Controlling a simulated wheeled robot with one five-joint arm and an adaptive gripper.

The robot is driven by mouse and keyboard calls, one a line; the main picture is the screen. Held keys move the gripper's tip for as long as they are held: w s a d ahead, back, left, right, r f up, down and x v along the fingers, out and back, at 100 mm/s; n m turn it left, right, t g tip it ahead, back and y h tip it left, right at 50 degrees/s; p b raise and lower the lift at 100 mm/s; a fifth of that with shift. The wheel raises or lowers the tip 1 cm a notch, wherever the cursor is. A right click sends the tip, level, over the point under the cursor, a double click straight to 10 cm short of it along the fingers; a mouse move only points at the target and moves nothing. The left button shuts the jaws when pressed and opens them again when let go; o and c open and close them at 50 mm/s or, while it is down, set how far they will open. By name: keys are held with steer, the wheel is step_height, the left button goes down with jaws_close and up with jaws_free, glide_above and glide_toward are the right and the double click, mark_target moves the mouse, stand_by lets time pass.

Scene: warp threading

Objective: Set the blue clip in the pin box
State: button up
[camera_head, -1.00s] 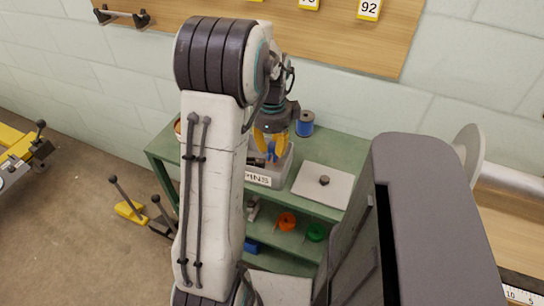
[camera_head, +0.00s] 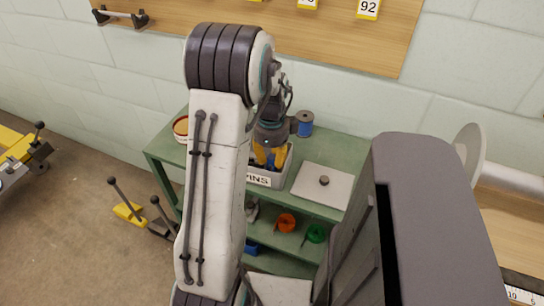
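The pin box (camera_head: 260,180), a grey open-topped box labelled "PINS", stands on the green workbench. My gripper (camera_head: 270,163) points down over its opening, with its yellow fingertips at or inside the box; the exact depth is hard to tell. The blue clip (camera_head: 271,161) shows as a small blue patch between the fingertips, and the gripper looks shut on it. Whether the clip touches the box floor or anything in it is hidden. My gripper covers much of the box's inside.
A blue spool (camera_head: 305,124) stands behind the box. A pale plate with a dark knob (camera_head: 323,181) lies to its right. A round tub (camera_head: 181,127) is at the bench's left. Orange (camera_head: 286,222) and green (camera_head: 315,233) spools sit on the lower shelf.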

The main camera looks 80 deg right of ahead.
mark_target(271, 158)
steer(key=shift+o, duration=0.7)
steer(key=shift+r, duration=0.25)
step_height(271, 158, up, 12)
steer(key=p, duration=0.1)
steer(key=shift+a+p, duration=0.25)
steer(key=shift+p, duration=0.1)
steer(key=shift+w+f, duration=0.1)
